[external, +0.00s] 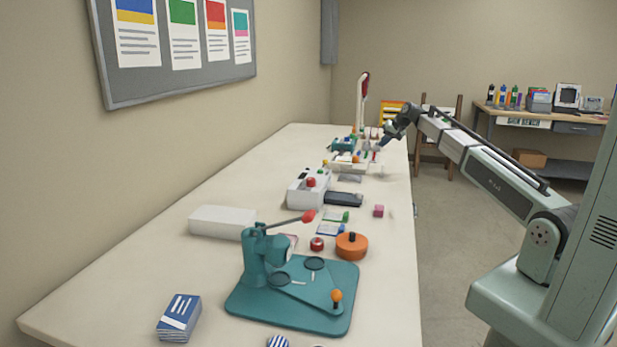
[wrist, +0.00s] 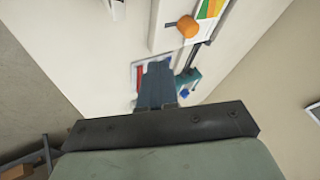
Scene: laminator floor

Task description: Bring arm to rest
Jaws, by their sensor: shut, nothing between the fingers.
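My arm reaches from the right side of the external view out to the far part of the long cream table (external: 130,275). My gripper (external: 383,144) is near the table's right edge, by a cluster of small items at the far end. In the wrist view my gripper (wrist: 157,75) has its dark fingers together and empty. Below the fingers in that view are a red strip and teal and blue parts, partly hidden by the fingers. Whether the fingers touch anything there, I cannot tell.
A teal press (external: 262,250) on a teal base, an orange round tin (external: 351,245), a white machine (external: 307,190), a white box (external: 222,222) and blue cards (external: 179,317) stand on the table. A workbench (external: 540,117) is at the back right.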

